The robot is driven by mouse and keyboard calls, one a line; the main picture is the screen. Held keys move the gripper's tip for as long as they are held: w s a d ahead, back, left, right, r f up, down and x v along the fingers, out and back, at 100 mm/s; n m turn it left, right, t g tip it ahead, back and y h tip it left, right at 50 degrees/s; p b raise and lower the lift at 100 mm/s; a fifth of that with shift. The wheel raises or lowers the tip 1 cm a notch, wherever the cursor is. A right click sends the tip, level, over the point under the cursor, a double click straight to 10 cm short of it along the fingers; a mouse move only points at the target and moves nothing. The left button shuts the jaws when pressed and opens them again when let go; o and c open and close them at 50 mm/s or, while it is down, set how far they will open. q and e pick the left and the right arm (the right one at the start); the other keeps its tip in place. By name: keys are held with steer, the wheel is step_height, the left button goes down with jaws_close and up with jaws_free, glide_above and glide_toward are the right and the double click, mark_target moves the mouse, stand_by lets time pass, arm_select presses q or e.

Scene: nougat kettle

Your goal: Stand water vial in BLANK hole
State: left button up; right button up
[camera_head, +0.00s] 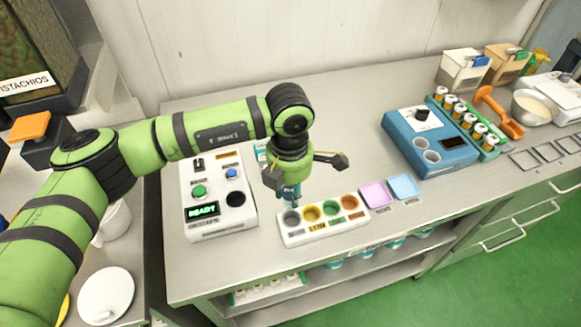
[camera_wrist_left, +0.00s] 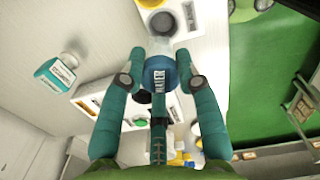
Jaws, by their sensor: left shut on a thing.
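My left gripper (camera_head: 291,180) points down above the back left of a white rack (camera_head: 345,231) with a row of grey, yellow, green and orange holes. In the left wrist view the two fingers (camera_wrist_left: 160,80) are shut on the water vial (camera_wrist_left: 160,72), which has a blue cap lettered WATER. In the head view the vial (camera_head: 290,194) shows as a small blue-teal piece under the gripper. Its lower end is largely hidden, and I cannot tell its exact gap to the rack. I cannot read a BLANK label on any hole. My right gripper is not in view.
A white device (camera_head: 218,215) showing READY stands left of the rack. A small teal-labelled bottle (camera_wrist_left: 58,76) stands behind. Pink (camera_head: 376,194) and blue (camera_head: 404,186) trays lie right of the rack. A blue two-hole device (camera_head: 430,140) and a green vial rack (camera_head: 468,124) stand farther right.

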arm_select(q)
steer(key=shift+s, duration=0.25)
steer(key=shift+f, duration=0.25)
steer(key=shift+w+d+f+b, duration=0.15)
steer(key=shift+d+f+b, duration=0.15)
steer(key=shift+f, duration=0.7)
step_height(320, 180, down, 2)
steer(key=shift+a+f+b, duration=0.15)
steer(key=shift+f+b, duration=0.1)
steer(key=shift+b, duration=0.55)
steer(key=shift+f, duration=0.6)
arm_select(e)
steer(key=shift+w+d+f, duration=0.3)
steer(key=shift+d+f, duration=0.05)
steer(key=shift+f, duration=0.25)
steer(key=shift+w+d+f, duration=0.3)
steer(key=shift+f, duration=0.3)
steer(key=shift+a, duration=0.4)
arm_select(q)
steer(key=shift+b, duration=0.4)
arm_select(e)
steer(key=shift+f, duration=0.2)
